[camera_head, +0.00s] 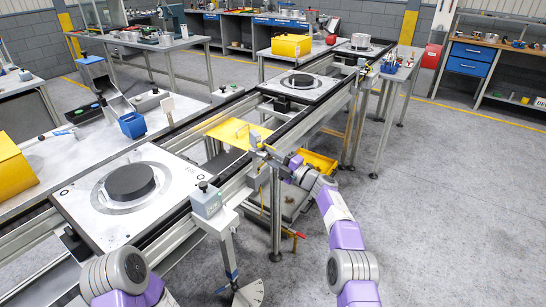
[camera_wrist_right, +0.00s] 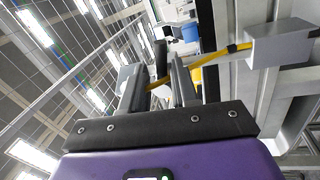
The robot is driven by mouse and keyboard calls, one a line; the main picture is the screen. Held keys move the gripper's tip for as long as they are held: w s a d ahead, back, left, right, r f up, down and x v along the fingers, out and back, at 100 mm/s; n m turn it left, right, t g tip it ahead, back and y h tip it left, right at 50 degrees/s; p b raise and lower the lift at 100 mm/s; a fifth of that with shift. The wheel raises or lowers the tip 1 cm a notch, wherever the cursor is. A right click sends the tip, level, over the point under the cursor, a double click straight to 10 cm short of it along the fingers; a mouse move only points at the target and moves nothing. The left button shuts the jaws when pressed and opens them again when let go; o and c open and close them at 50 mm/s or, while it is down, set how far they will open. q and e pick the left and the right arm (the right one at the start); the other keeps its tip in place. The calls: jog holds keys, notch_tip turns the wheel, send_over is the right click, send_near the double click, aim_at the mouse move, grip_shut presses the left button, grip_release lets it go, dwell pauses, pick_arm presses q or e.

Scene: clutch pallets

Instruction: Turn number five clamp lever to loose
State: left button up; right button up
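My right gripper (camera_head: 266,150) is at the rail of the conveyor line, beside a grey clamp box (camera_head: 258,177). The right wrist view shows its two dark fingers (camera_wrist_right: 160,80) apart, with a gap between them. A yellow lever (camera_wrist_right: 228,51) runs from a grey box (camera_wrist_right: 280,44) across to the fingers, and a yellow part shows in the gap. I cannot tell if the fingers touch it. No number is readable on the lever. My left arm shows at the lower left; its gripper is out of view.
A pallet (camera_head: 82,217) with a dark disc (camera_head: 130,182) lies on the near line; another pallet (camera_head: 318,90) is farther back. A second grey clamp box (camera_head: 207,203) is on the near rail. A yellow bin (camera_head: 318,164) sits below the line. The floor at right is clear.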

jog(key=shift+o, duration=0.5)
jog(key=shift+s+a+r, duration=0.1)
jog(key=shift+d, duration=0.25)
jog(key=p+v, duration=0.1)
jog(key=v, duration=0.6)
jog(key=shift+s+f, duration=0.1)
jog(key=shift+f, duration=0.1)
